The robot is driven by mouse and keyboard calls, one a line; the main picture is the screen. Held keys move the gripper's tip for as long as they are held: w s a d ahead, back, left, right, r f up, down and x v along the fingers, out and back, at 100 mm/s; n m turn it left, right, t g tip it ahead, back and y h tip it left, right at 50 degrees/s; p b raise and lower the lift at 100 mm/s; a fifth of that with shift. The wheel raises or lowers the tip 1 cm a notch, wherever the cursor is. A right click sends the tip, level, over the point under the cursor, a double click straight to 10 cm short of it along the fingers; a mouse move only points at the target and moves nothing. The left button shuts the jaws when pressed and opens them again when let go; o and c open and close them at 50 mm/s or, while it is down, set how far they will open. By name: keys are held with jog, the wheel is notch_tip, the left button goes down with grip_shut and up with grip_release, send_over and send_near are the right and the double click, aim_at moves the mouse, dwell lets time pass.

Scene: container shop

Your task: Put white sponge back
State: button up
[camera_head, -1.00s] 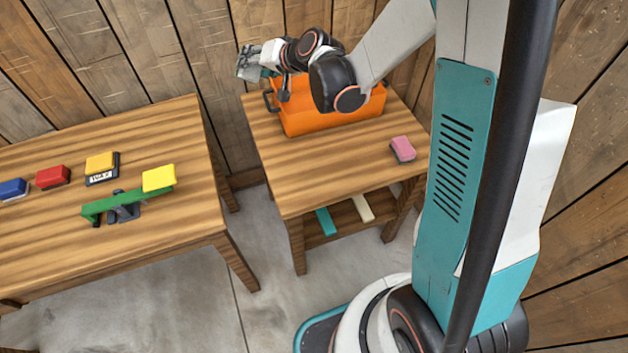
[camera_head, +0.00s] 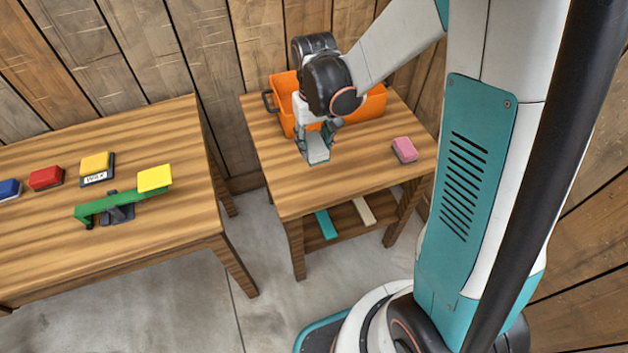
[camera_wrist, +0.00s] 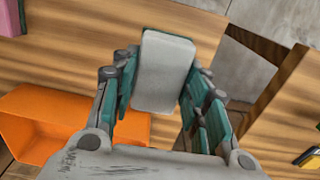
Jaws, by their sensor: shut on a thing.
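The white sponge (camera_wrist: 163,72) is between the teal finger pads of my gripper (camera_wrist: 160,90) in the wrist view, and the gripper is shut on it. In the head view the sponge (camera_head: 317,148) hangs below the gripper (camera_head: 318,138), over the small wooden table (camera_head: 300,186), in front of the orange crate (camera_head: 368,106). I cannot tell whether the sponge touches the tabletop. My wrist hides part of the crate.
A pink sponge (camera_head: 405,150) lies on the small table's right side. The lower shelf holds a teal piece (camera_head: 326,224) and a cream piece (camera_head: 364,211). The left table (camera_head: 60,240) carries several coloured blocks and a green balance (camera_head: 110,205).

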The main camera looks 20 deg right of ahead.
notch_tip(320, 180, down, 15)
jog(key=b, duration=0.5)
jog(key=shift+c, duration=0.4)
jog(key=o, duration=1)
jog(key=shift+r, duration=0.1)
notch_tip(320, 180, up, 13)
jog(key=p, duration=0.5)
jog(key=s+r+t, duration=0.7)
jog(key=s+r, duration=0.7)
jog(key=r, duration=0.4)
jog(key=shift+s+r, duration=0.25)
jog(key=shift+s, duration=0.15)
